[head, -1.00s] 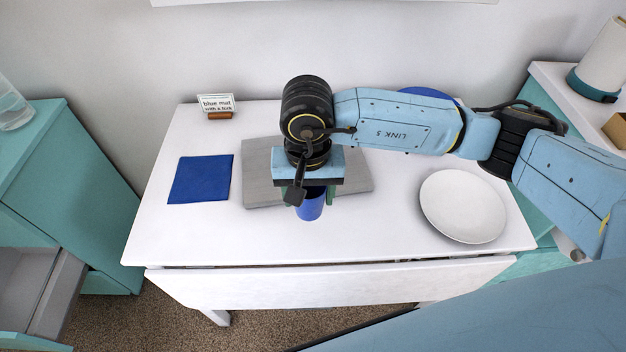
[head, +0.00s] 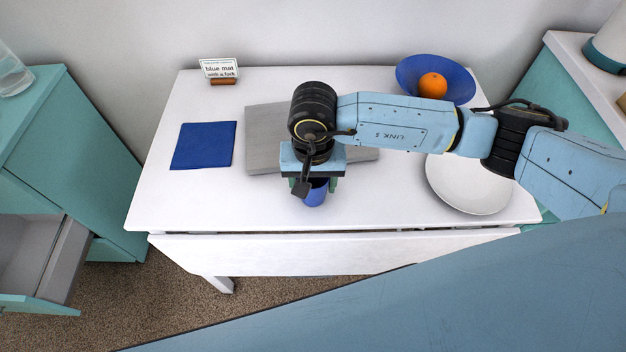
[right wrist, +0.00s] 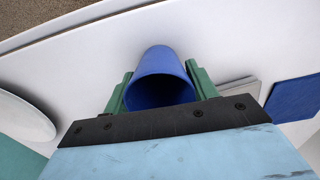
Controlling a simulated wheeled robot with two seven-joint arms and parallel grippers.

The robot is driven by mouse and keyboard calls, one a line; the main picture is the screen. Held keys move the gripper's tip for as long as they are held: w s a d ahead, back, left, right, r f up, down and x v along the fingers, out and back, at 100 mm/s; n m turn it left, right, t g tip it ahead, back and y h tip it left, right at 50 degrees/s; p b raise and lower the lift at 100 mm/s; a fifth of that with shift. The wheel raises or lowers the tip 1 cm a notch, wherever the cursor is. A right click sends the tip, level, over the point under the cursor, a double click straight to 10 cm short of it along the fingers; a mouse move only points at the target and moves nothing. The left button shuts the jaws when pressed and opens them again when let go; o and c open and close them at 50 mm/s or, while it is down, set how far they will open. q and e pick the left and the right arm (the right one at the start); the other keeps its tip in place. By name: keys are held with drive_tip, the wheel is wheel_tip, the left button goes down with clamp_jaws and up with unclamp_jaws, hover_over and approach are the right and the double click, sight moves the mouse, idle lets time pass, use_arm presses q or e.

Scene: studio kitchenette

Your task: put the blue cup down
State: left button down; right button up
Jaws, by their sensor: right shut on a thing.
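The blue cup (head: 316,193) is at the front middle of the white table, just in front of the grey board. It also shows in the right wrist view (right wrist: 160,75), with its open mouth toward the camera. My right gripper (head: 315,186) is shut on it, with a green finger on either side of the cup. The gripper hides much of the cup in the head view. I cannot tell whether the cup's base touches the table. My left gripper is not in view.
A blue mat (head: 203,146) lies at the left, near a small sign (head: 220,70) reading "blue mat with a fork". A grey board (head: 265,140) lies behind the cup. A white plate (head: 470,190) is at the right; a blue bowl (head: 455,80) holds an orange (head: 432,86).

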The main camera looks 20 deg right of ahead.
drive_tip(key=o, duration=1)
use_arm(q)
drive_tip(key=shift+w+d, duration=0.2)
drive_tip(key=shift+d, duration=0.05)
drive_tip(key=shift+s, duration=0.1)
use_arm(e)
drive_tip(key=shift+r+p, duration=0.35)
drive_tip(key=shift+p, duration=0.05)
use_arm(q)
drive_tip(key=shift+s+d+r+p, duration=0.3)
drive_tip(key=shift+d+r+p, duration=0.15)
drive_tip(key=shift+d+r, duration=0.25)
use_arm(e)
wheel_tip(320, 180, up, 12)
drive_tip(key=shift+f, duration=0.2)
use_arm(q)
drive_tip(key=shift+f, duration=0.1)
